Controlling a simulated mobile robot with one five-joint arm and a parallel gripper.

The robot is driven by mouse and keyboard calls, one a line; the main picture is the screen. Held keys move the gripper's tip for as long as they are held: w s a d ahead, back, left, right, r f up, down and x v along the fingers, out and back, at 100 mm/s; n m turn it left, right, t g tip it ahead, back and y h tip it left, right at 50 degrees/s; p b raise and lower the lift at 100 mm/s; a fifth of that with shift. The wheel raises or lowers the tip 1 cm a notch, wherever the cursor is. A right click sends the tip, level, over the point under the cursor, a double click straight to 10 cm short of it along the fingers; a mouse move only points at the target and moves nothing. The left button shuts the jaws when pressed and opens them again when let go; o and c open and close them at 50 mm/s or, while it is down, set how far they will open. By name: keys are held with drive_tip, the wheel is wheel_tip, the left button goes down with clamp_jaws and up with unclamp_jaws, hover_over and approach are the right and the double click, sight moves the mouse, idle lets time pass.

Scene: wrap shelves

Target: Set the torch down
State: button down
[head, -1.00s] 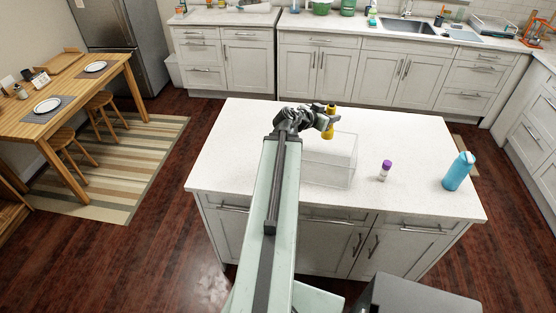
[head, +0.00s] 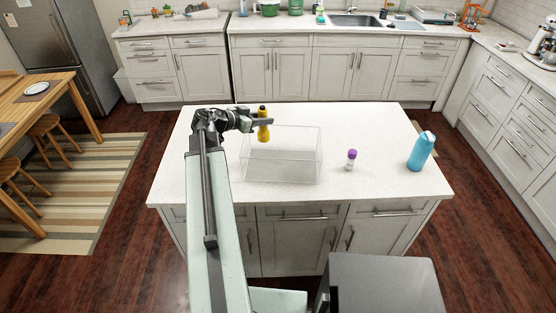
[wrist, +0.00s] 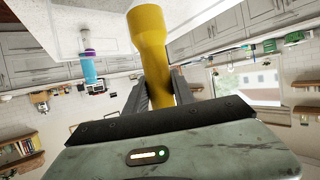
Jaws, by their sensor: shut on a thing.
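The torch (head: 264,128) is yellow with a black end. In the head view it is upright, over the back left part of a clear box on the white island. My gripper (head: 262,122) is shut on the torch. In the wrist view the yellow torch (wrist: 150,40) stands between the two dark fingers (wrist: 160,88). Whether the torch's lower end touches anything is hard to tell.
The clear open box (head: 318,165) stands on the island worktop (head: 380,130). A small purple-capped bottle (head: 351,160) and a blue bottle (head: 420,152) stand to its right. Bare worktop lies between and behind them.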

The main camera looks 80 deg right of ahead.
sight(264, 138)
wheel_tip(264, 138, down, 11)
drive_tip(key=b, duration=1)
drive_tip(key=c, duration=1.1)
unclamp_jaws()
drive_tip(key=shift+o, duration=0.2)
drive_tip(key=shift+r, duration=0.25)
drive_tip(key=shift+r+p, duration=0.65)
drive_tip(key=shift+p, duration=0.1)
drive_tip(key=p+v, duration=0.4)
drive_tip(key=v, duration=0.8)
drive_tip(key=shift+f, duration=0.15)
